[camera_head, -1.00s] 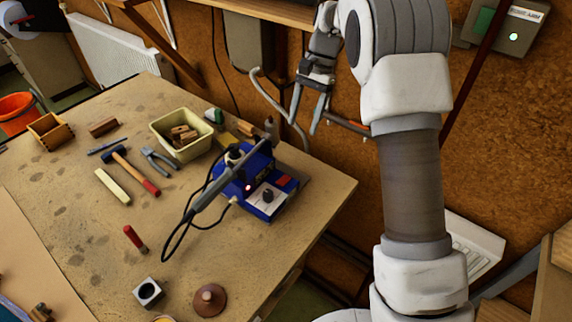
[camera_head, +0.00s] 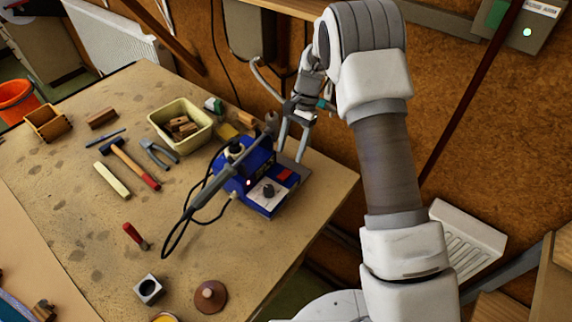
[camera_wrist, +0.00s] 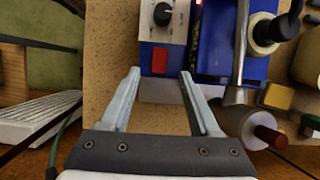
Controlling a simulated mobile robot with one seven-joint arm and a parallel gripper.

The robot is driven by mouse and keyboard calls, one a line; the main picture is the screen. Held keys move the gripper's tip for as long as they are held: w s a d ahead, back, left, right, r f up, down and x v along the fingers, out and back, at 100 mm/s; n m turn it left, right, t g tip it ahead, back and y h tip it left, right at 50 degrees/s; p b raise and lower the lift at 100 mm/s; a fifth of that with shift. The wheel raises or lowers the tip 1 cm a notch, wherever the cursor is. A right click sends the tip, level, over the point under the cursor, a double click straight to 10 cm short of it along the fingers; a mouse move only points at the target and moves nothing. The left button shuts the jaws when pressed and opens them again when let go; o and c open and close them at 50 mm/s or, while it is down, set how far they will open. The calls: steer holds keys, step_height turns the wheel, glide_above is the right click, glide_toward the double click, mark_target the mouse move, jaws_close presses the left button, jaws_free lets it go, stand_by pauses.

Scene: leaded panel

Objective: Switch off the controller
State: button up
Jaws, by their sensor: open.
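The controller (camera_head: 262,178) is a blue box near the right edge of the bench, with a soldering iron lying across it. It has a pale panel with a black knob, a red rocker switch (camera_head: 284,175) and a small lit red lamp (camera_head: 248,183). My gripper (camera_head: 290,152) is open and empty, just behind the box. In the wrist view the controller (camera_wrist: 213,40) fills the top, and the red switch (camera_wrist: 160,60) shows ahead, between the fingertips of my gripper (camera_wrist: 161,74). I see no contact, though the height is hard to judge.
The iron's black cable (camera_head: 168,240) loops over the bench (camera_head: 90,225). A cream bin (camera_head: 181,118) with wooden blocks stands to the left. A bottle with a red cap (camera_wrist: 262,132) is close beside my right finger in the wrist view. A hammer and pliers lie further left.

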mark_target(284, 175)
steer(key=x, duration=0.6)
steer(key=shift+f+p, duration=0.2)
steer(key=shift+p, duration=0.15)
jaws_close()
